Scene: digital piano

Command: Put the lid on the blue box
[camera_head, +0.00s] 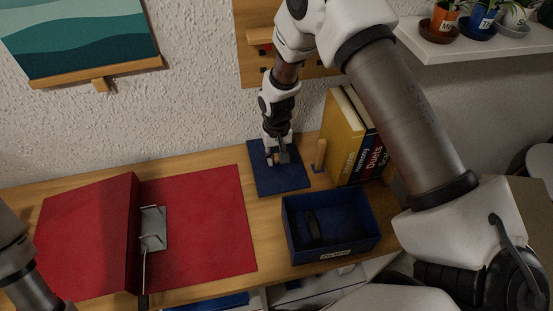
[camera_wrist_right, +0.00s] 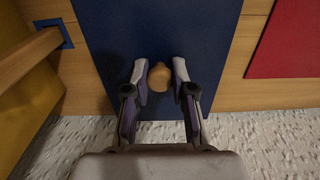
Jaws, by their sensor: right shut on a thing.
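The lid, a flat dark blue panel (camera_head: 285,185) with a round wooden knob (camera_wrist_right: 159,75), lies on the wooden surface near the wall. My right gripper (camera_head: 279,158) reaches down over it. In the right wrist view my right gripper (camera_wrist_right: 160,84) has its two fingers on either side of the knob, shut on it. The open blue box (camera_head: 358,255) stands in front and to the right of the lid, with a pale label on its front and a dark object (camera_head: 311,228) inside. My left arm shows at the lower left; its gripper is out of view.
A wooden post (camera_head: 319,156) and upright books (camera_head: 344,135) stand close right of the lid. A red panel (camera_head: 205,205) with a grey metal plate-like tool (camera_head: 153,229) lies to the left. Potted plants (camera_head: 481,22) stand on a shelf (camera_head: 490,48) at upper right.

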